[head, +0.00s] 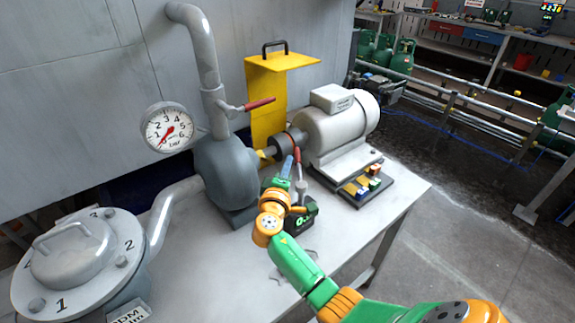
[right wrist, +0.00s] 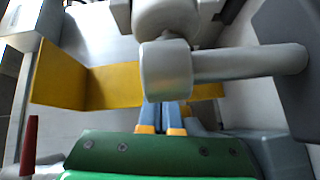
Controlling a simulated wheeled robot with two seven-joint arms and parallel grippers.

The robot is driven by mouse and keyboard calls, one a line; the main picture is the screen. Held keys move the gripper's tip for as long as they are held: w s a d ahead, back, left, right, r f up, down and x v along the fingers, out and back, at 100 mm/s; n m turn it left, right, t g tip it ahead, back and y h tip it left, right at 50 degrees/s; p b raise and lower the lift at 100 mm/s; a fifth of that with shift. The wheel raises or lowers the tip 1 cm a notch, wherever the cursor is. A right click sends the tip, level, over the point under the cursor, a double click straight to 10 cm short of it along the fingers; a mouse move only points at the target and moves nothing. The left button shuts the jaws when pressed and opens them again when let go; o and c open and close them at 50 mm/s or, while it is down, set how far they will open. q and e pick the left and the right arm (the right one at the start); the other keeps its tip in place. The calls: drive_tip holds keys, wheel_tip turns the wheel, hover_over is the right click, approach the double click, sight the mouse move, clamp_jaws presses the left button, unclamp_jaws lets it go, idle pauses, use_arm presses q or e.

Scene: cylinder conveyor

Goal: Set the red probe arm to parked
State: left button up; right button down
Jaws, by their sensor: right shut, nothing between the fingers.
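The red probe arm (head: 298,158) is a short red bar in the head view, standing nearly upright above a grey post on a small dark device with a green-lit display (head: 304,219). My right gripper (head: 288,162) is shut and empty, its blue fingertips just left of the red bar; I cannot tell whether they touch it. In the right wrist view the fingertips (right wrist: 172,113) lie close together below a grey cylinder (right wrist: 166,70). A red piece (right wrist: 28,145) shows at the left edge there; I cannot tell whether it is the same bar. My left gripper is out of view.
A grey pump (head: 227,170) and a white motor (head: 340,125) stand behind the gripper, with a yellow guard (head: 268,110) between them. A red valve lever (head: 259,103) sticks out above. The table's right front (head: 395,200) is clear.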

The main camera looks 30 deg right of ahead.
drive_tip(key=d+m+g+h+b, duration=0.1)
drive_tip(key=b, duration=0.2)
drive_tip(key=s+d+m+g+h+b, duration=0.1)
drive_tip(key=m+g+h+b, duration=0.1)
drive_tip(key=b, duration=0.1)
drive_tip(key=shift+d+f+g+b, duration=0.2)
drive_tip(key=shift+d+g+b, duration=0.1)
drive_tip(key=shift+d, duration=0.05)
drive_tip(key=m+g+b, duration=0.1)
drive_tip(key=s+d+m+g+h+b, duration=0.1)
drive_tip(key=g+b, duration=0.2)
drive_tip(key=shift+s+d+r+m+h, duration=0.2)
drive_tip(key=shift+d+m+h, duration=0.1)
drive_tip(key=shift+m, duration=0.1)
idle(0.7)
